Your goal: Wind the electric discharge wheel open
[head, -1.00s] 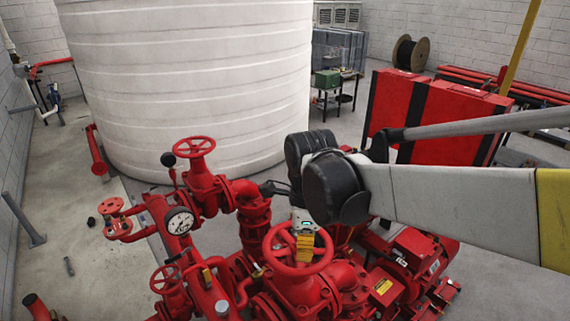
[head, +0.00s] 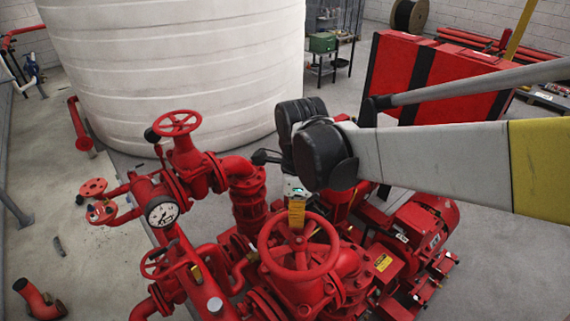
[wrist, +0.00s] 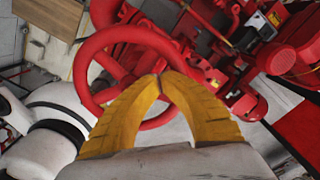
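A large red handwheel (head: 334,262) sits on top of the nearest red valve, low in the middle of the head view. No readable label shows whether it is the electric discharge wheel. My gripper (head: 297,226) reaches over the wheel's far side, with its yellow fingers pointing down. In the wrist view, the red wheel (wrist: 85,70) lies beyond the fingers. My gripper (wrist: 162,74) has its two curved yellow fingers brought together at the tips, near the middle of the wheel. I see nothing clearly held between them, and cannot tell whether they touch a spoke.
Another red handwheel (head: 174,123) stands behind left, and a smaller one (head: 162,263) at lower left. A pressure gauge (head: 162,211) and red pipes crowd the left side. A white tank (head: 180,70) stands behind. A red motor (head: 425,222) is to the right. Open floor lies far left.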

